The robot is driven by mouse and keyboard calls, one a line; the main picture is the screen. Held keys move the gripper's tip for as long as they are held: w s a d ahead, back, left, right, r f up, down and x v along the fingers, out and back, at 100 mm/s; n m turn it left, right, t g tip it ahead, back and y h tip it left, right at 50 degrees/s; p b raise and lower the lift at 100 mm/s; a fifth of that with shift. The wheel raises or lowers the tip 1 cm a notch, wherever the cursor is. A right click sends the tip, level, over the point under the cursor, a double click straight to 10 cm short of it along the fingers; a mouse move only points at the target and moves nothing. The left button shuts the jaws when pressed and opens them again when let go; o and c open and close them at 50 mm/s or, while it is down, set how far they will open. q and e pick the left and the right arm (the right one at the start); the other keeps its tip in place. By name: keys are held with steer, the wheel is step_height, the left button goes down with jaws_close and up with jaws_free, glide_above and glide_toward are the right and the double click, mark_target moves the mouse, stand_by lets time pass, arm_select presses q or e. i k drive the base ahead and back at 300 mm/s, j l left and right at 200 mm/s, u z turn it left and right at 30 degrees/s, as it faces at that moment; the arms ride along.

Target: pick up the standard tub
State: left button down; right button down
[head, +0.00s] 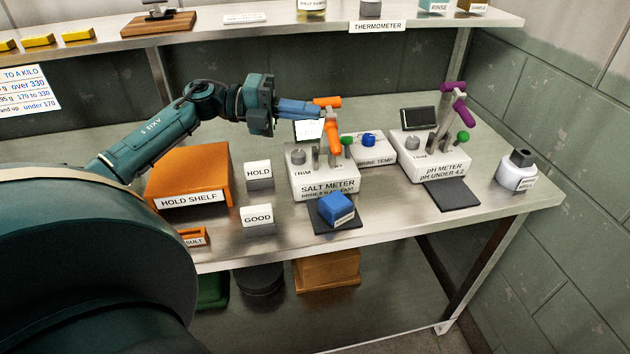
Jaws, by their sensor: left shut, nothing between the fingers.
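No tub carries a label I can read as standard. A blue tub (337,208) with a small white label sits on a dark pad in front of the salt meter (322,185). A white container with a dark top (517,172) stands at the bench's right end, its label too small to read. My left gripper (312,108) is shut and empty above the back of the salt meter. Its tips overlap the orange probe handle (333,138) in the picture; I cannot tell whether they touch. My right gripper is out of view.
The pH meter (430,160) with its purple probe (460,103) stands to the right, a dark empty pad (453,195) before it. HOLD (258,172) and GOOD (257,216) signs and the orange hold shelf (190,175) are left. A raised shelf (290,31) runs behind.

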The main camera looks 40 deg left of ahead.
mark_target(335, 203)
steer(key=k+j, duration=0.15)
steer(key=j, duration=0.2)
steer(key=k+l, duration=0.75)
steer(key=l, duration=0.15)
